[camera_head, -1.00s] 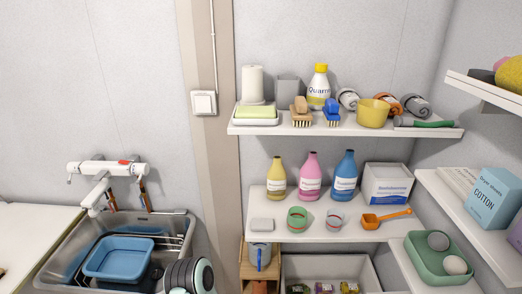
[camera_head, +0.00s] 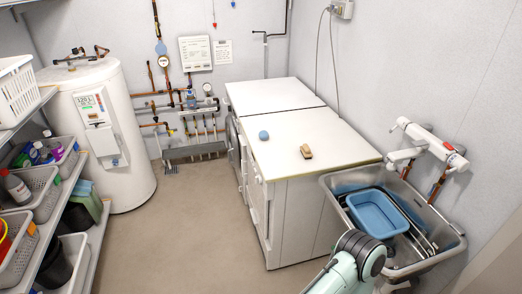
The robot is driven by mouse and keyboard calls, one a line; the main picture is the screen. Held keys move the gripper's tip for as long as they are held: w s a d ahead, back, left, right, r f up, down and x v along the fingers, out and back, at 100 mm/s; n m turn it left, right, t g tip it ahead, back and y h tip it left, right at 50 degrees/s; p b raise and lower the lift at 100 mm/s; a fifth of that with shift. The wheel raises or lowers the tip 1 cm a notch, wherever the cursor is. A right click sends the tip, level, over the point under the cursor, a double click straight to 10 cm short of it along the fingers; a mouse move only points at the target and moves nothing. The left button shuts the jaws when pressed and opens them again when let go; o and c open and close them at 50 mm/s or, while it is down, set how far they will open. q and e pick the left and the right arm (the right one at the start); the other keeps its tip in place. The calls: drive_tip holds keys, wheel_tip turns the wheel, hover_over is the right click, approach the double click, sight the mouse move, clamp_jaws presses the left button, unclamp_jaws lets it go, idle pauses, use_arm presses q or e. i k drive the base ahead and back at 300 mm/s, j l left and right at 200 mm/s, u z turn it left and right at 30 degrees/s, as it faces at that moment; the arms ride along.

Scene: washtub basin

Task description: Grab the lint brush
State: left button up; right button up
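A small brown brush-like block (camera_head: 306,151) lies on the white top of the front machine, in the middle of the head view. It is too small to tell whether it is the lint brush. An arm link of mine (camera_head: 348,263) rises from the bottom edge, in front of the sink. Neither of my grippers shows, so I cannot see what they hold.
A blue ball (camera_head: 263,135) sits left of the block. Right of the machines (camera_head: 330,143) stands a grey sink (camera_head: 452,238) with a blue basin (camera_head: 378,213). A white tank (camera_head: 135,150) and shelves with baskets (camera_head: 38,190) stand left. The floor (camera_head: 190,230) between is clear.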

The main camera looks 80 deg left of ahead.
sight(307, 153)
drive_tip(key=u, duration=2.15)
drive_tip(key=i+j+z, duration=0.1)
drive_tip(key=i+j, duration=0.25)
drive_tip(key=j, duration=0.25)
drive_tip(key=i+j+z, duration=0.15)
drive_tip(key=j, duration=0.2)
drive_tip(key=i+j, duration=0.2)
drive_tip(key=i+j+z, duration=0.15)
drive_tip(key=j, duration=0.3)
drive_tip(key=i+j, duration=0.15)
drive_tip(key=j, duration=0.2)
drive_tip(key=i+j+z, duration=0.15)
drive_tip(key=j, duration=0.2)
drive_tip(key=i+j, duration=0.1)
drive_tip(key=j, duration=0.25)
drive_tip(key=z, duration=0.05)
